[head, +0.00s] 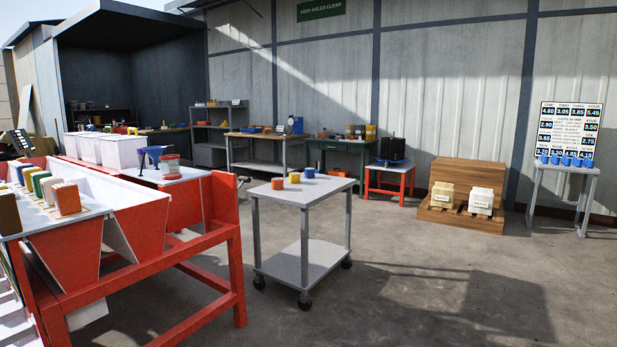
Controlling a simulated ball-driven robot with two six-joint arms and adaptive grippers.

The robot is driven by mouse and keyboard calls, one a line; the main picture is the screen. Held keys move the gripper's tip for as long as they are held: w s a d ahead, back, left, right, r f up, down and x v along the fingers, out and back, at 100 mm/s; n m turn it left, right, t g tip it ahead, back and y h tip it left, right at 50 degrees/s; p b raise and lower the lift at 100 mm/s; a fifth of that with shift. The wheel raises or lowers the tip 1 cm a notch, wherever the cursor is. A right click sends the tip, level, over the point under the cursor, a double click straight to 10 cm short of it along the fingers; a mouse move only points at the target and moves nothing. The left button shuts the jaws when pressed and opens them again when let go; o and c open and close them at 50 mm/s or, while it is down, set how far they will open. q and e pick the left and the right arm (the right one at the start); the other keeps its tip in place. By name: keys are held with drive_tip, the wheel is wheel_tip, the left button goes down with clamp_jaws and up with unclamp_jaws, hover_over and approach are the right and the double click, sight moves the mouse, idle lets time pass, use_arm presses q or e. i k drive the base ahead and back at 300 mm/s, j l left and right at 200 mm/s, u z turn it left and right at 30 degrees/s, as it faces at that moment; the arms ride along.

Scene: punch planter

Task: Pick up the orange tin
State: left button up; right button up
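Neither of my grippers shows in the head view.
A red-framed bench (240,265) with white-topped bins fills the left side. A wooden stepped stand (463,180) with two boxes and a small table (567,170) with blue cups stand at the right. Open concrete floor (430,275) lies in front and right of the cart.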

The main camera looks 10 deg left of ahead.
sight(276, 183)
drive_tip(key=u, duration=0.45)
drive_tip(key=i+l+u, duration=0.1)
drive_tip(key=i+u, duration=0.25)
drive_tip(key=i+l+u, duration=0.15)
drive_tip(key=u, duration=0.2)
drive_tip(key=i+l+u, duration=0.3)
drive_tip(key=k+j, duration=0.1)
